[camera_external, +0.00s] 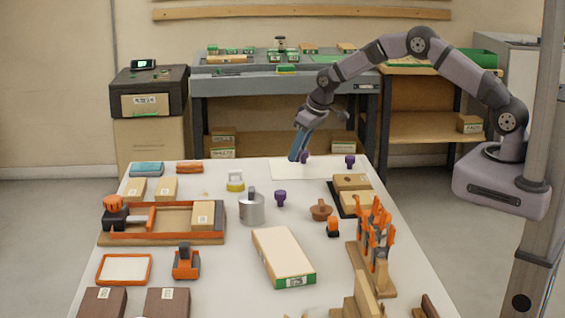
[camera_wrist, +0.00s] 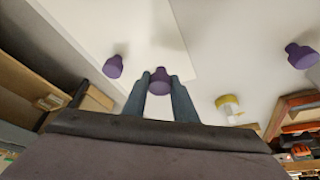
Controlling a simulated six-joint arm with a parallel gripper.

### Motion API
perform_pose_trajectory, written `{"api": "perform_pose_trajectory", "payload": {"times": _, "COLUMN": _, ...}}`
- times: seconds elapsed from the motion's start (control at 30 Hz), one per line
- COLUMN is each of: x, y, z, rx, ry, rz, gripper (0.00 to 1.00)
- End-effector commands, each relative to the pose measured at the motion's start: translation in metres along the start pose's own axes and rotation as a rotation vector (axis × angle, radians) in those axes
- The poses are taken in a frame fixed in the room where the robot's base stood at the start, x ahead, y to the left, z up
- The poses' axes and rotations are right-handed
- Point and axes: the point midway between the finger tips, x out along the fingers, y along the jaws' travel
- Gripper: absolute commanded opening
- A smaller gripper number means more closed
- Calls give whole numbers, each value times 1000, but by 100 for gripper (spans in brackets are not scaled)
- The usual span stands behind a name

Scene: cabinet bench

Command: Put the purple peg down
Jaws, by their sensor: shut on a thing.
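A purple peg (camera_external: 304,157) is held between the fingertips of my gripper (camera_external: 298,159) near the far edge of the bench, over or at a white sheet (camera_external: 283,171). In the wrist view the fingers of my gripper (camera_wrist: 158,88) close on the sides of this held peg (camera_wrist: 159,76), and a soft shadow falls on the sheet beyond it. I cannot tell whether the peg touches the sheet. A second purple peg (camera_external: 350,161) stands to its right, also in the wrist view (camera_wrist: 113,67). A third purple peg (camera_external: 280,198) stands nearer, mid-bench, also in the wrist view (camera_wrist: 300,56).
A metal cup (camera_external: 251,209) and a yellow-based weight (camera_external: 235,182) stand left of the third peg. A dark tray with wooden blocks (camera_external: 350,181) lies to the right. An orange-framed wooden tray (camera_external: 160,238) is at the left. The sheet around the held peg looks clear.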

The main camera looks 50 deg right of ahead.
Motion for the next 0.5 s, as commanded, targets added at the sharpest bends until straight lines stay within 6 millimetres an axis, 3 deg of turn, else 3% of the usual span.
{"api": "perform_pose_trajectory", "payload": {"times": 0.5, "x": 34, "y": 0, "z": 14, "rx": 0, "ry": 0, "rz": 0, "gripper": 4}}
